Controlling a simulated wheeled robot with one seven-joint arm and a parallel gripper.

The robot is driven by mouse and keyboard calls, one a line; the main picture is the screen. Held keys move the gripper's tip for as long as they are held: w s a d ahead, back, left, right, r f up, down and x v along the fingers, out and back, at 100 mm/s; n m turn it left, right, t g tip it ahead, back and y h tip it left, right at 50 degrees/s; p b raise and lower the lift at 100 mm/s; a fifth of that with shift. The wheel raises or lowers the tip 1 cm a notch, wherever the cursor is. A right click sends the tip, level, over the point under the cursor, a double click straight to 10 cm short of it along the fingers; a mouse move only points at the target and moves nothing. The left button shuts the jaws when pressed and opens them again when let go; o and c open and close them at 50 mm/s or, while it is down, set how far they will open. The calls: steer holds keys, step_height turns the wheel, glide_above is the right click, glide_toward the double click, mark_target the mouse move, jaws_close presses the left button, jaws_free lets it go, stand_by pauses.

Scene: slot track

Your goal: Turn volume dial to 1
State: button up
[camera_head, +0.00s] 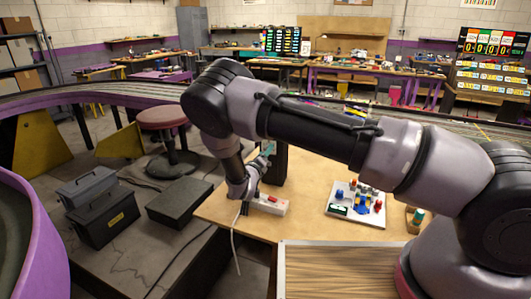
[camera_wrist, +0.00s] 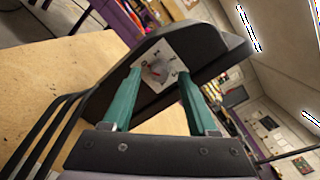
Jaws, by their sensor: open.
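The volume dial (camera_wrist: 155,70) is a grey round knob with a red mark, on a white face plate with small markings around it. The plate is on a black box (camera_wrist: 215,58), which also shows in the head view (camera_head: 277,168), standing on the wooden table. My gripper (camera_wrist: 159,76) has teal fingers, which are open, one to each side of the dial in the wrist view. I cannot tell whether they touch the knob. The marking at which the dial points is too small to read. In the head view my gripper (camera_head: 268,148) is at the box and the dial face is hidden.
A white and red power strip (camera_head: 268,204) with a cable lies in front of the box on the table (camera_head: 310,185). A white board with coloured parts (camera_head: 345,210) lies to the right. Dark cases (camera_head: 100,210) and a stool (camera_head: 163,120) stand on the left.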

steer(key=shift+w+d, duration=0.1)
steer(key=shift+w, duration=0.35)
steer(key=shift+c, duration=0.3)
jaws_close()
steer(key=shift+m, duration=0.3)
steer(key=m, duration=1.1)
